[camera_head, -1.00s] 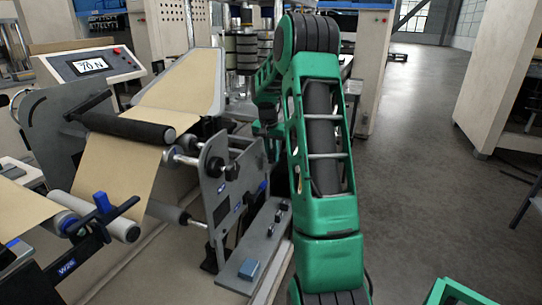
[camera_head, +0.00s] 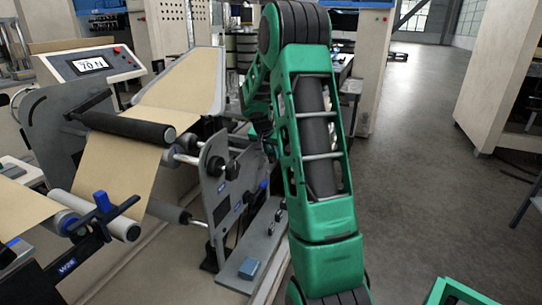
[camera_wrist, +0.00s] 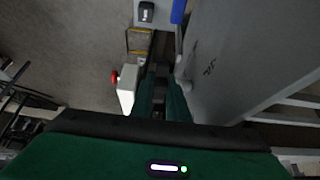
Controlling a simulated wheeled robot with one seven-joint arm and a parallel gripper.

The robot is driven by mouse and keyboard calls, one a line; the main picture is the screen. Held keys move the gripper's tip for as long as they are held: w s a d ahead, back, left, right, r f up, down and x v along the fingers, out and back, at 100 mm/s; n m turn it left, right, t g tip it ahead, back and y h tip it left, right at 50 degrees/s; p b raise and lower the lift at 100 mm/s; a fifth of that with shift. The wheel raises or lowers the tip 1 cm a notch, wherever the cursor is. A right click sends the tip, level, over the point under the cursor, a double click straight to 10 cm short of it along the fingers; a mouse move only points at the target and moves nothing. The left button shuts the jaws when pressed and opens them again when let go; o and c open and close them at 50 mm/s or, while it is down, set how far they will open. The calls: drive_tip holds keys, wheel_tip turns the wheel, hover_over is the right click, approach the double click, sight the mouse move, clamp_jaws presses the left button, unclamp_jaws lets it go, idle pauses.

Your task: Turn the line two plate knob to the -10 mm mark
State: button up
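In the head view a grey side plate (camera_head: 222,200) of the unwind machine stands left of my arm. Black knobs (camera_head: 216,167) show on it; I cannot tell which is the line two plate knob, and no mark scale is legible. In the wrist view a large grey plate (camera_wrist: 225,60) with small dark lettering lies just right of my gripper (camera_wrist: 160,82). Its two green fingers point away from the camera with a narrow dark gap between them, and nothing is clearly held.
A pale box with a red button (camera_wrist: 126,88) is close left of my fingers. A blue part (camera_wrist: 178,11) is ahead. Kraft web (camera_head: 115,165) runs over rollers at left, below a display panel (camera_head: 90,65). Open floor (camera_head: 420,150) lies right.

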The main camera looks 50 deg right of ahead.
drive_tip(key=o, duration=0.4)
drive_tip(key=shift+w+a, duration=0.3)
drive_tip(key=shift+w, duration=0.05)
drive_tip(key=shift+o, duration=0.2)
drive_tip(key=shift+s+d, duration=0.1)
drive_tip(key=shift+s, duration=0.05)
drive_tip(key=v, duration=1)
drive_tip(key=shift+r, duration=0.25)
drive_tip(key=shift+s, duration=0.1)
